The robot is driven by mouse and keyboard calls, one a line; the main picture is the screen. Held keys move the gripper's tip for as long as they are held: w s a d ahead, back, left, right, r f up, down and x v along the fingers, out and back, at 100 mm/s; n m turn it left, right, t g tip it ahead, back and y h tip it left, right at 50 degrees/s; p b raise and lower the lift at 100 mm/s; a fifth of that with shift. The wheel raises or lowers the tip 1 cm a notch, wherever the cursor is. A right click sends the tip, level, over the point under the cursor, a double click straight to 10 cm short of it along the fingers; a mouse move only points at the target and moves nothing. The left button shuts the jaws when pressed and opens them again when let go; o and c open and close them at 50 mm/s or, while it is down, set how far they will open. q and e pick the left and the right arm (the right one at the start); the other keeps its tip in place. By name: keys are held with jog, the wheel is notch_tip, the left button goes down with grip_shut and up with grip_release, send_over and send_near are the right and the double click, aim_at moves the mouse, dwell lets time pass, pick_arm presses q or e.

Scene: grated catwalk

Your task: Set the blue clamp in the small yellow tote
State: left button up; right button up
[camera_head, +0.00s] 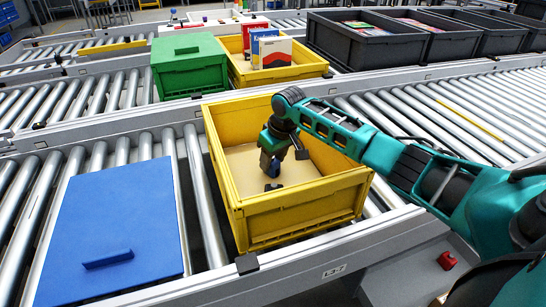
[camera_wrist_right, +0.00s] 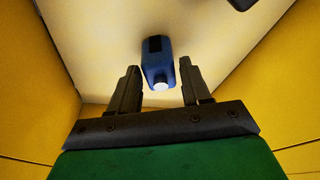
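The yellow tote (camera_head: 305,207) stands open on the near roller conveyor, with a pale floor. My right arm reaches in from the right, and its gripper (camera_head: 284,158) points down inside the tote. The blue clamp shows as a small dark blue piece (camera_head: 275,171) just by the fingertips, partly hidden by the gripper. In the right wrist view the blue clamp (camera_wrist_right: 158,62) lies between and beyond the two open fingers (camera_wrist_right: 158,80), with a gap on each side. I cannot tell whether it rests on the tote floor. My left gripper is not in view.
A small dark thing (camera_head: 272,187) lies on the tote floor. A blue lid or closed box (camera_head: 115,220) lies left of the tote. Behind are a green crate (camera_head: 190,65), another yellow tote (camera_head: 262,76) with boxes, and grey bins (camera_head: 368,45).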

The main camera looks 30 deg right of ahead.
jog(key=shift+o, duration=1)
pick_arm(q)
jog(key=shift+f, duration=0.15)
pick_arm(e)
jog(key=shift+r, duration=0.15)
pick_arm(q)
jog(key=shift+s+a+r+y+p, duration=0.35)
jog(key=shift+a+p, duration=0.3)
jog(key=shift+p, duration=0.45)
pick_arm(e)
jog(key=v, duration=1.2)
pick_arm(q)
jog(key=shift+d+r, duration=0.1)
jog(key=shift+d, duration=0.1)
pick_arm(e)
jog(key=shift+w+r, duration=0.1)
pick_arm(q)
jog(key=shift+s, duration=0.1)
